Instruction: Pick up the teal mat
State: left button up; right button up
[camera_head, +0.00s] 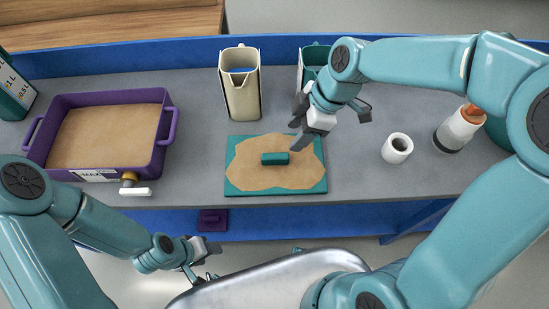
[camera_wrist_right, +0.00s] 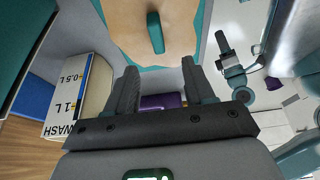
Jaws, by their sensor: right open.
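The teal mat (camera_head: 232,185) lies flat on the grey bench top, near its front edge. A brown, irregular patch (camera_head: 262,152) covers most of it, and a teal block-like grip (camera_head: 275,158) stands at its middle. In the right wrist view the grip (camera_wrist_right: 155,33) shows at the top, beyond my fingertips. My right gripper (camera_head: 325,120) is open and empty, above the mat's back right corner; its two fingers (camera_wrist_right: 158,70) are apart with nothing between them. My left gripper (camera_head: 205,255) is low in front of the bench, away from the mat; its jaw opening is unclear.
A purple tray (camera_head: 160,145) with brown contents stands left of the mat. A beige jug (camera_head: 240,95) stands close behind it, with a teal jug (camera_head: 310,60) to its right. A white cup (camera_head: 397,148) and a white-and-grey bottle (camera_head: 455,130) stand right. A blue ledge (camera_head: 120,57) runs behind.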

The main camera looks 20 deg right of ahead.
send_over(276, 156)
jog(key=d, duration=0.2)
jog(key=f, duration=0.3)
jog(key=s+f, duration=0.1)
jog(key=f, duration=0.1)
jog(key=shift+d, duration=0.15)
jog(key=shift+s+f, duration=0.1)
jog(key=shift+w+p+x, duration=0.15)
jog(key=shift+p+x, duration=0.05)
jog(key=shift+x, duration=1.15)
jog(key=shift+w+p+x, duration=0.15)
jog(key=shift+p+x, duration=0.05)
jog(key=shift+x, duration=1.2)
jog(key=shift+d, duration=0.1)
grip_shut()
